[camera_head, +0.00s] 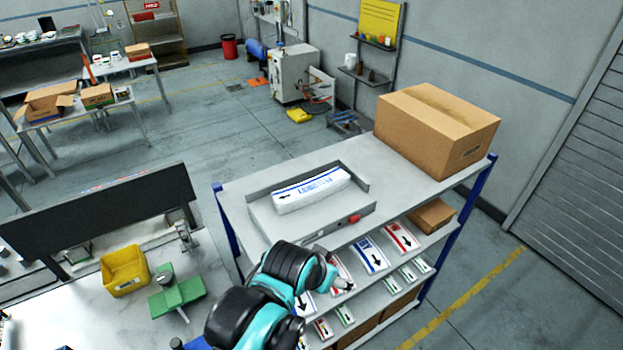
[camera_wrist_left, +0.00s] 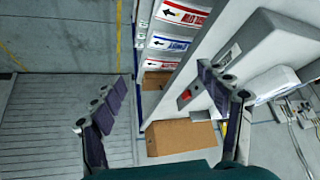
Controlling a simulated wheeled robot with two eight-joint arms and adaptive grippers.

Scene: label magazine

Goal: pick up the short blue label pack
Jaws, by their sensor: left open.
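A short white label pack with a blue stripe and a black arrow (camera_head: 371,256) lies on the sloped shelf below the rack's top, between red-striped packs. It also shows in the left wrist view (camera_wrist_left: 168,43), beyond the gap between my fingers. A longer white pack with blue print (camera_head: 310,190) lies in the grey magazine (camera_head: 270,222) on the rack's top. My left gripper (camera_head: 337,270) is at the shelf front, left of the blue-striped pack. In the wrist view its fingers (camera_wrist_left: 165,101) are spread apart with nothing between them. My right gripper is out of view.
A red-striped pack (camera_head: 401,237) lies right of the blue-striped one. Smaller packs (camera_head: 407,273) lie on the shelf below. A large cardboard box (camera_head: 436,125) stands on the rack's top, and a smaller one (camera_head: 432,215) below it. Blue posts (camera_head: 452,238) bound the rack.

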